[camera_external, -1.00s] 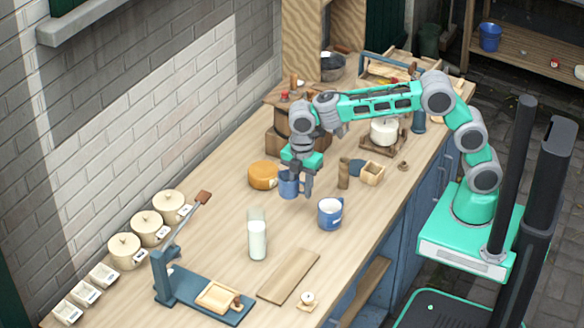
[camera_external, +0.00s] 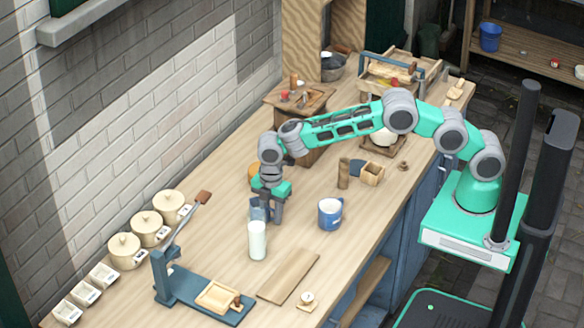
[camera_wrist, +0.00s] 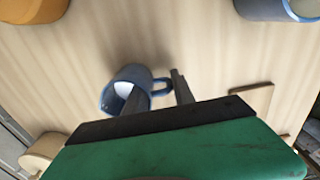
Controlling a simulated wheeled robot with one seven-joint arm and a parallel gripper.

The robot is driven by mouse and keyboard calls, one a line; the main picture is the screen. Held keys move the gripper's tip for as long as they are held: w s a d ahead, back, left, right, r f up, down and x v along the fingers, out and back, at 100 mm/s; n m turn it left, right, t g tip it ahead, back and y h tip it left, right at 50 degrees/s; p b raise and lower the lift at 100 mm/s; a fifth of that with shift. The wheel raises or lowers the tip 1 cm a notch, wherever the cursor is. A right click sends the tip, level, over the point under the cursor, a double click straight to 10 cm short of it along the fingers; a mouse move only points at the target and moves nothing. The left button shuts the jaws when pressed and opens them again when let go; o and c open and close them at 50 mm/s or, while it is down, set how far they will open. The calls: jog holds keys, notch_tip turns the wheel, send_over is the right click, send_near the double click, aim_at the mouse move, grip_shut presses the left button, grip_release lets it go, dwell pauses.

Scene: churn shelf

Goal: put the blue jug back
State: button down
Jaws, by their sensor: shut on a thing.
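The blue jug (camera_external: 256,209) is at my gripper (camera_external: 269,217), and the glass of milk stands in front of its lower part in the external view. In the wrist view the jug (camera_wrist: 117,90) shows its pale inside. One finger overlaps its mouth, and its handle lies between the two fingers of my gripper (camera_wrist: 160,92). The gripper is shut on the jug. I cannot tell whether its base touches the counter. A second blue vessel, a mug with a pale patch (camera_external: 329,214), stands apart to the right.
The glass of milk (camera_external: 257,240) stands very close in front. An orange round (camera_external: 254,173) is partly hidden behind my arm. Lidded cream pots (camera_external: 147,226) line the wall side. A blue lever press (camera_external: 165,275) and a flat board (camera_external: 288,276) are nearer. Counter between board and mug is clear.

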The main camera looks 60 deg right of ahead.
jog(key=shift+f, duration=0.2)
jog(key=c, duration=1.1)
grip_release()
jog(key=shift+o, duration=0.2)
